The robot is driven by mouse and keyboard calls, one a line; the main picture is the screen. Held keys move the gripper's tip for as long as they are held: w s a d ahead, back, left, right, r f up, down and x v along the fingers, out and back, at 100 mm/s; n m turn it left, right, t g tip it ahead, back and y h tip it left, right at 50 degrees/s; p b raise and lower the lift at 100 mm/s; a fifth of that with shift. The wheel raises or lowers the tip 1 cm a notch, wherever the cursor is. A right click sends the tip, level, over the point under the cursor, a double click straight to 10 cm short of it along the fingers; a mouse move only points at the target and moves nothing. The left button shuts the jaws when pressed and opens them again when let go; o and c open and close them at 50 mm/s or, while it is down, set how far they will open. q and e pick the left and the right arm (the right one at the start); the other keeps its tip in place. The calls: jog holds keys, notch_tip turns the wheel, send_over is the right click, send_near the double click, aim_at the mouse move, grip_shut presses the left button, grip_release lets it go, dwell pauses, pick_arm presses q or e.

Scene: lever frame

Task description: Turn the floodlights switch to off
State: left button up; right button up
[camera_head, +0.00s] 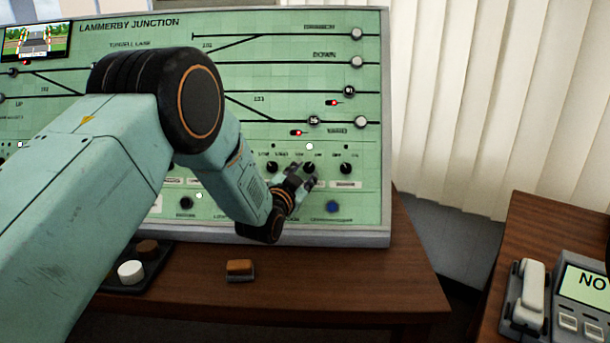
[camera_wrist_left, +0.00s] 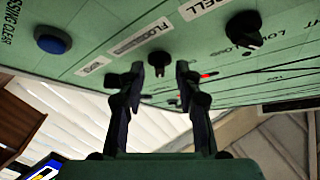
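The green signal panel (camera_head: 290,90) has a row of small black rotary knobs low on its right part. In the left wrist view a black knob (camera_wrist_left: 158,61) stands beside a label (camera_wrist_left: 140,36) that starts "FLOO"; its setting cannot be told. My left gripper (camera_head: 304,174) is at this row in the head view. In the left wrist view my left gripper (camera_wrist_left: 160,72) is open, one finger on each side of the floodlights knob, with gaps visible. Contact cannot be told. My right gripper is not in view.
A larger black knob (camera_wrist_left: 243,30) and a blue button (camera_wrist_left: 52,40) flank the floodlights knob. An orange-brown block (camera_head: 240,269) and a dark tray (camera_head: 150,278) with a white round piece (camera_head: 131,272) lie on the desk. A phone (camera_head: 527,295) stands at right.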

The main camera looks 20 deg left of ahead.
pick_arm(q)
jog(key=shift+w+d, duration=0.15)
jog(key=shift+w, duration=0.4)
jog(key=shift+c, duration=0.4)
jog(key=shift+s+r, duration=0.1)
jog(key=shift+r, duration=0.05)
grip_shut()
